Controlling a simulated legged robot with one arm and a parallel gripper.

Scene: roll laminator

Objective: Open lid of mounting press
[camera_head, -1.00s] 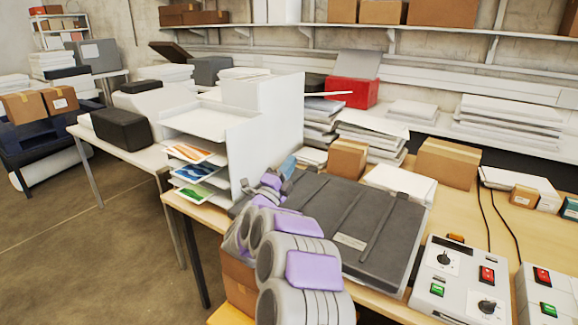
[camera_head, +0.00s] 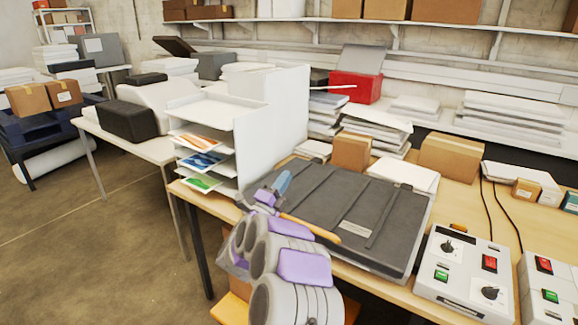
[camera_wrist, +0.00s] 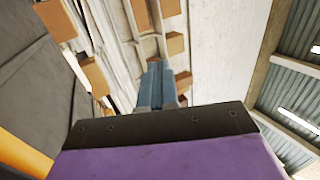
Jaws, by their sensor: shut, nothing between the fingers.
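The mounting press (camera_head: 420,232) lies on the wooden table, with a flat dark grey lid (camera_head: 325,205) that looks down on its pale base. An orange bar handle (camera_head: 310,227) runs along the lid's front left edge, partly behind my arm. In the wrist view, the grey lid (camera_wrist: 35,85) fills the left side and the orange handle (camera_wrist: 22,152) is at the lower left. My gripper (camera_head: 282,181) has blue fingers, shut and empty, pointing up near the lid's left corner. The fingers also show in the wrist view (camera_wrist: 157,78), apart from the handle.
A white paper tray rack (camera_head: 270,125) stands left of the press, close to my gripper. Cardboard boxes (camera_head: 352,152) and paper stacks (camera_head: 376,128) are behind the press. Control boxes (camera_head: 462,270) with switches sit to its right. Open floor (camera_head: 80,240) is at the left.

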